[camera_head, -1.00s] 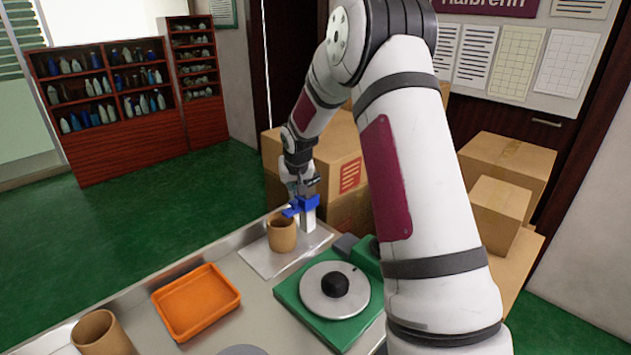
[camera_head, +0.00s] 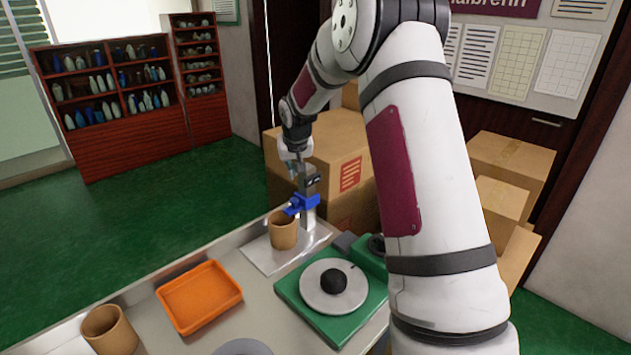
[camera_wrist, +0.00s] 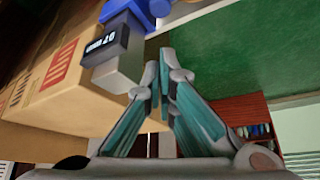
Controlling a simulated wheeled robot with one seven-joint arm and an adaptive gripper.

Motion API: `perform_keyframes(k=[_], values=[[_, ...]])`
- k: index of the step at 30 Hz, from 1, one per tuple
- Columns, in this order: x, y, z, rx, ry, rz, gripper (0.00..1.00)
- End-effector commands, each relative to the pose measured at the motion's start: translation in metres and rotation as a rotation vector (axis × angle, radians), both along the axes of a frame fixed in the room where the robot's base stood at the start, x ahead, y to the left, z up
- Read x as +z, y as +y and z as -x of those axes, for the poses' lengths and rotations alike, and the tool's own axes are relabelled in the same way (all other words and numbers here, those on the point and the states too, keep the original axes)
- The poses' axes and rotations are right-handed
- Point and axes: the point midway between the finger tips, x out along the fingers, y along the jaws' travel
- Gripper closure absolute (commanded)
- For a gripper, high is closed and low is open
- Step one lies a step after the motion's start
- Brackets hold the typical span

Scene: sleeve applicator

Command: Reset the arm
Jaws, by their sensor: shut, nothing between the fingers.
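My gripper (camera_head: 293,172) is above the bench, up and slightly left of the blue clamp part (camera_head: 303,203) on the applicator's post (camera_head: 309,216). In the wrist view, my gripper's teal and grey fingers (camera_wrist: 163,58) come together at the tips with nothing between them. The grey post with a small dark display (camera_wrist: 106,45) shows at upper left there, just beside the fingers. In the head view, a brown cup (camera_head: 283,233) stands upright on a pale plate (camera_head: 262,258) beside the post, under the blue part.
An orange tray (camera_head: 181,322) and another brown cup (camera_head: 112,335) are on the left of the bench. A green turntable unit (camera_head: 337,328) with a grey disc sits at right. Cardboard boxes (camera_head: 335,150) stand close behind the post. Open floor (camera_head: 200,190) lies beyond the bench.

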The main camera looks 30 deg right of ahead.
Motion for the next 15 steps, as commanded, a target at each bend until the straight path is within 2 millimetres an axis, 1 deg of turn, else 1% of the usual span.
perform_keyframes(k=[12,15], values=[[0.0000,0.0003,0.0001,0.001,0.000,0.000,1.00],[0.0079,0.0048,0.0041,0.007,0.002,0.005,1.00]])
